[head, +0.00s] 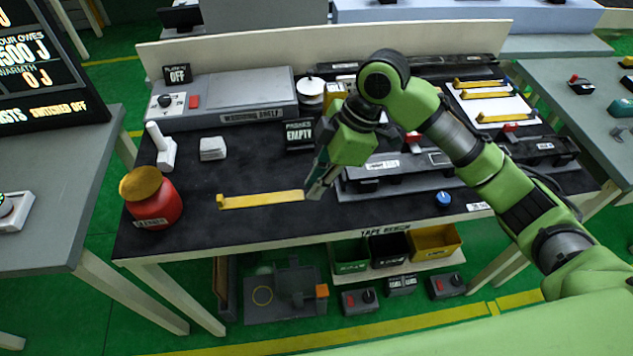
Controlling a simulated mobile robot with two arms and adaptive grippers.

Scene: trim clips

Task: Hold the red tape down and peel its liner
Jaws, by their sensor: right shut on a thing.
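A long yellow strip (262,200) lies on the dark bench top, with a small raised tab at its left end. My right gripper (314,190) is low over the bench at the strip's right end and is shut on it there; the fingers hide that end. No plainly red tape shows; small red parts (412,138) show behind my right arm, and I cannot tell what they are. More yellow strips (480,94) lie on a white sheet at the back right. My left gripper is not in view.
A red cleaner jar (152,200) with an orange top stands at the bench's left front. A white dispenser-like tool (160,146), a white stack (212,149) and the grey warming shelf (225,98) are behind. A blue knob (443,199) is at right. The front middle is clear.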

